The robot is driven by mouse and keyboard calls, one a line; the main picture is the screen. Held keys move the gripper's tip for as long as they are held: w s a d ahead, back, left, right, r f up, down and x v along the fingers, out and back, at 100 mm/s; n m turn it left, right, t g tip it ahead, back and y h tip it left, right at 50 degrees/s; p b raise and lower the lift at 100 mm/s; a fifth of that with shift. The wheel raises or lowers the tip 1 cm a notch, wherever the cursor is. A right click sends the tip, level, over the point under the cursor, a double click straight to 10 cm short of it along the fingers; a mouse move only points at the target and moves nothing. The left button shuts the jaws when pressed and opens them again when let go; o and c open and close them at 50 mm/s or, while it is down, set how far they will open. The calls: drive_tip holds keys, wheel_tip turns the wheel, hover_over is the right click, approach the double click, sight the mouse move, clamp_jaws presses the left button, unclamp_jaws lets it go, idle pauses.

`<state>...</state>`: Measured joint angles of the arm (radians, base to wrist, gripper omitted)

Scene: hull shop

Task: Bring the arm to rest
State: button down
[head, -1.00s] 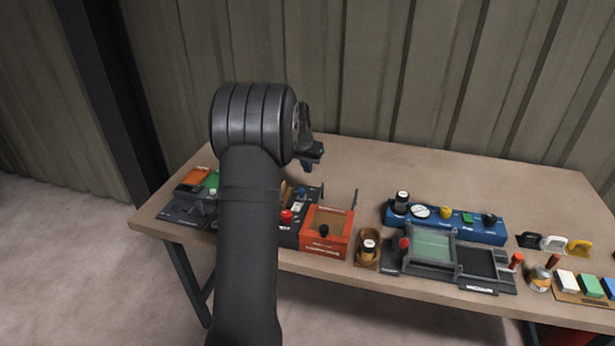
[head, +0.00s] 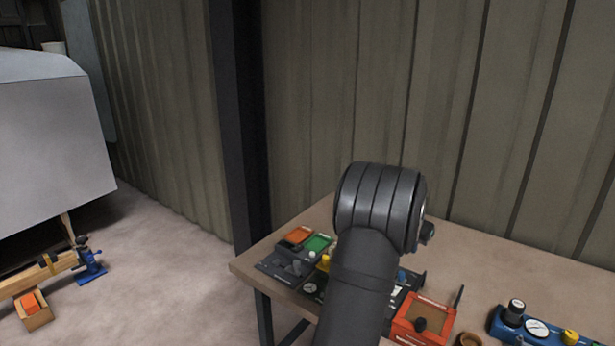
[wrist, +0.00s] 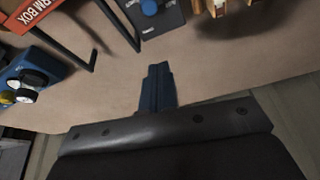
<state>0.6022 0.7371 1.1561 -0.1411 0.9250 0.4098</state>
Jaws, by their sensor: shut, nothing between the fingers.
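My gripper shows in the wrist view (wrist: 158,72) as two dark blue fingers lying together, shut and empty. It is above bare table top, apart from the devices around it. In the head view my arm rises in front of the table, and its thick dark wrist hides most of the gripper. Only a small dark part of it shows at the wrist's right side.
The table (head: 480,270) holds a dark panel with orange and green trays (head: 318,243), an orange-red box (head: 422,322) and a blue panel (head: 540,330). The box's raised dark bars (wrist: 75,50) stand left of my fingers in the wrist view. A grey hull-like body (head: 50,140) stands at left.

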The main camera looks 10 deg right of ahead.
drive_tip(key=x, duration=0.3)
drive_tip(key=w+x, duration=0.1)
drive_tip(key=x, duration=0.1)
drive_tip(key=d+x, duration=0.1)
drive_tip(key=x, duration=0.2)
drive_tip(key=shift+w, duration=0.3)
drive_tip(key=shift+r, duration=2.8)
